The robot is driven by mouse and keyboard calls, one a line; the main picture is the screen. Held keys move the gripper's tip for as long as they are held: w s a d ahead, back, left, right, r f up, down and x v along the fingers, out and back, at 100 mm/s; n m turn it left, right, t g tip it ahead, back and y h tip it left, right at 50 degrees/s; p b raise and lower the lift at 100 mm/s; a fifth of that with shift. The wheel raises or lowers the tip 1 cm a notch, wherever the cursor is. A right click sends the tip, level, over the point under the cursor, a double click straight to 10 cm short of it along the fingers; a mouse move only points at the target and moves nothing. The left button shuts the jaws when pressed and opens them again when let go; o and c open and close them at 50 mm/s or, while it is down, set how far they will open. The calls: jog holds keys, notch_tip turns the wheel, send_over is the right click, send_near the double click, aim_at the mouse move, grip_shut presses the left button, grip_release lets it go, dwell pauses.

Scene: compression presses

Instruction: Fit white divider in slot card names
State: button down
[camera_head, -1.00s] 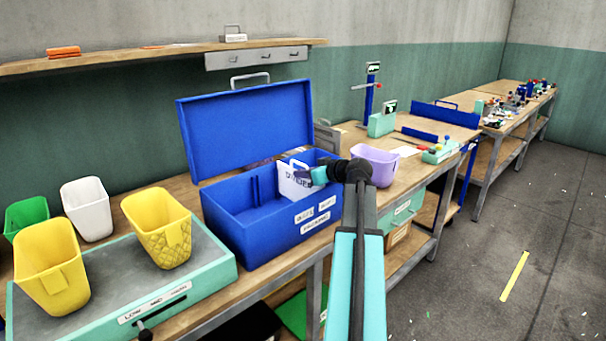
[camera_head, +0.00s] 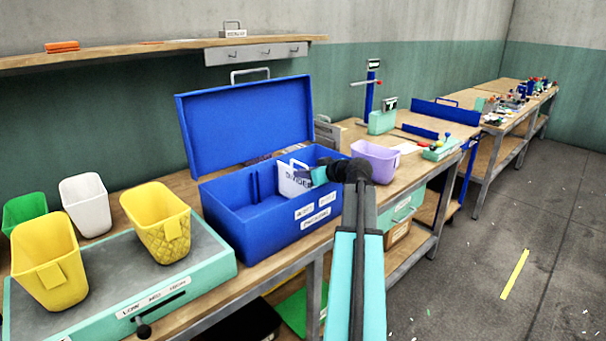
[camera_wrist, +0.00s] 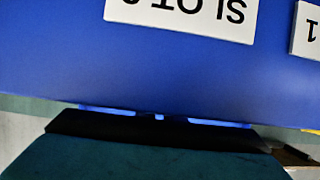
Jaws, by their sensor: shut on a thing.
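The white divider (camera_head: 289,184), marked with dark letters, has a handle at its top. It stands upright over the right part of the open blue box (camera_head: 245,228), its lower part hidden behind the front wall. My gripper (camera_head: 305,174) is shut on its right side, above the box. Small ribs show inside the box on the left. White cards are on the front wall; in the wrist view one slot card (camera_wrist: 185,14) reads "SLOT", upside down, its number cut off. Another card (camera_wrist: 308,30) shows a 1. The divider cannot be made out there.
The blue lid (camera_head: 245,125) stands open behind the box. A purple bin (camera_head: 375,163) is close to the right of my gripper. Yellow bins (camera_head: 48,265) stand on a teal-edged unit (camera_head: 205,262) at the left. A shelf (camera_head: 130,58) runs along the wall above.

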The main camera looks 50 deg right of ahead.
jog(key=shift+f, duration=0.35)
jog(key=c, duration=1.8)
grip_release()
jog(key=shift+s, duration=0.15)
jog(key=d+b+v, duration=0.1)
jog(key=v, duration=1.2)
jog(key=shift+s+a, duration=0.3)
jog(key=shift+a, duration=0.2)
jog(key=shift+r, duration=0.15)
